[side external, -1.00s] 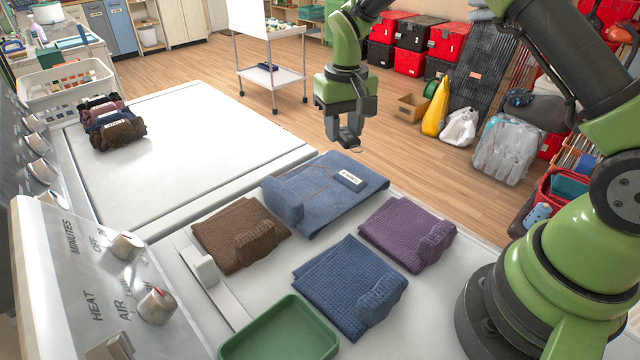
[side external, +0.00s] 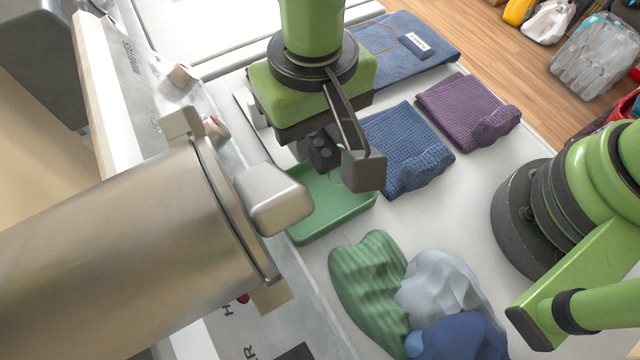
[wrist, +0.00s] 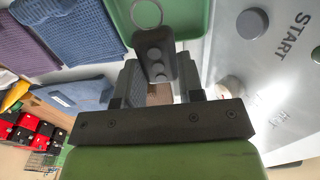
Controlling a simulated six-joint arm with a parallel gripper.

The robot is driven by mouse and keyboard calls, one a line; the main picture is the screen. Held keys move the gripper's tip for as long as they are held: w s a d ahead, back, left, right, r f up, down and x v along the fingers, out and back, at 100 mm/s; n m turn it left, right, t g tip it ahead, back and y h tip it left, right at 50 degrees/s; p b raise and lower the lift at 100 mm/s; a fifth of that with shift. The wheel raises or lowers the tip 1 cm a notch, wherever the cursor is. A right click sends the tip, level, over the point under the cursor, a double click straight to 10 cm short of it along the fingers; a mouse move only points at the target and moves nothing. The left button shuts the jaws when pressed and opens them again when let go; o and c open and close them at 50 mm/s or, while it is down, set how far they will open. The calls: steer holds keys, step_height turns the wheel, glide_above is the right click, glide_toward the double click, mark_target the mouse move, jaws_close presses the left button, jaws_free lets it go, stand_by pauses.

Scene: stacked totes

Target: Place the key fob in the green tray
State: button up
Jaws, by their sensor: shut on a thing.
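The key fob (side external: 323,150) is dark with round buttons and a pale ring. My gripper (side external: 342,160) is shut on it and holds it over the green tray (side external: 299,236). In the wrist view the fob (wrist: 156,56) sits between my fingers (wrist: 150,85), its ring (wrist: 146,13) seen against the tray (wrist: 189,22). The tray is a shallow rectangle, and the part I see is empty. My gripper hides part of it in the side view. The height of the fob above the tray floor is hard to tell.
A folded blue cloth (side external: 400,145) lies beside the tray, with a purple one (side external: 465,110) and denim (side external: 385,45) behind. Crumpled green (side external: 368,278) and grey (side external: 440,285) cloths lie in front. A large metal cylinder (side external: 120,255) fills the left foreground.

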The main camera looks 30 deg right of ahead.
glide_above(316, 191)
step_height(316, 191, down, 5)
steer(key=shift+f, duration=2.45)
steer(key=shift+f, duration=0.15)
steer(key=o, duration=0.9)
